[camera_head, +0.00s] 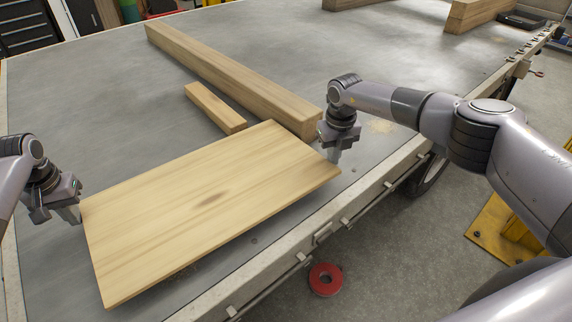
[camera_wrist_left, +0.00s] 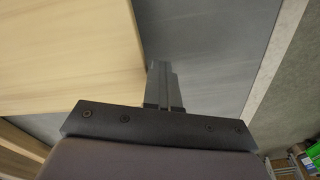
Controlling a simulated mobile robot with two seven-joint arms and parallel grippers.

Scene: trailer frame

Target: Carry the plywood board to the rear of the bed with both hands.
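The plywood board (camera_head: 205,205) is a pale wood panel at the front of the trailer bed (camera_head: 130,120). It lies flat, with shadow under its near edge; I cannot tell how far it is above the bed. My left gripper (camera_head: 75,214) is at the board's left edge. In the left wrist view its fingers (camera_wrist_left: 163,85) are together beside the board's edge (camera_wrist_left: 70,55), with no board between them. My right gripper (camera_head: 336,154) is at the board's right corner, its fingers seen as one narrow block against or close to the edge.
A long timber beam (camera_head: 230,75) and a short wood block (camera_head: 214,108) lie just behind the board. More timbers (camera_head: 480,12) lie at the far right of the bed. The left of the bed is clear.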

